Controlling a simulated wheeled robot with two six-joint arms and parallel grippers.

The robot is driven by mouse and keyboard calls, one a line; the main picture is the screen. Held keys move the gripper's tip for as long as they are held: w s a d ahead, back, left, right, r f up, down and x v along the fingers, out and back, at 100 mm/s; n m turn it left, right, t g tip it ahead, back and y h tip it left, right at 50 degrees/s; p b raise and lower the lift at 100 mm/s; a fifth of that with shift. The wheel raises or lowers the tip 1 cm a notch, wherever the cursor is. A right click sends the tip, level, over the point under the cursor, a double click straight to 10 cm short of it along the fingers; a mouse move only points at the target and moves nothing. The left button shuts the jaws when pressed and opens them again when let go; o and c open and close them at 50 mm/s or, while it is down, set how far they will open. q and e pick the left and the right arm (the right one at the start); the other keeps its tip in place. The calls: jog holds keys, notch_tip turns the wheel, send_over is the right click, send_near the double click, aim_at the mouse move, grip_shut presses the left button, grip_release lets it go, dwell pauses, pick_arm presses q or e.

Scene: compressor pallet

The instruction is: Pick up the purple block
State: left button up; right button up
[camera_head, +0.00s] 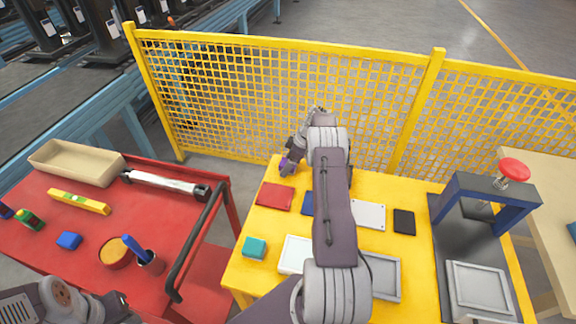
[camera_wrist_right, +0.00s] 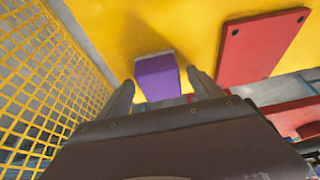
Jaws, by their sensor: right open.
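The purple block (camera_wrist_right: 157,77) sits on the yellow table (camera_wrist_right: 110,25) in the right wrist view, near the edge by the fence. My right gripper (camera_wrist_right: 162,80) is open, with one finger on each side of the block's near end and gaps between. In the head view, the block (camera_head: 285,166) is partly hidden by my right gripper (camera_head: 290,160) at the table's far left corner. Part of my left arm shows at the lower left of the head view, but its fingers are not clear.
A red plate (camera_head: 275,196) lies close to the block. A teal block (camera_head: 254,247) and several other plates lie on the yellow table. A yellow mesh fence (camera_head: 270,100) stands behind it. A red cart (camera_head: 60,230) with tools and a beige tray (camera_head: 76,161) stands at left.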

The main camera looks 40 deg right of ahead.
jog(key=c, duration=1.5)
jog(key=v, duration=0.3)
jog(key=a+v, duration=0.1)
jog(key=shift+d+r+b, duration=0.1)
jog(key=shift+r+b, duration=0.3)
jog(key=shift+r, duration=0.15)
jog(key=s+d+r+b, duration=0.1)
jog(key=s+r, duration=0.5)
jog(key=s, duration=0.4)
jog(key=shift+s+r, duration=0.15)
jog(key=shift+s, duration=0.05)
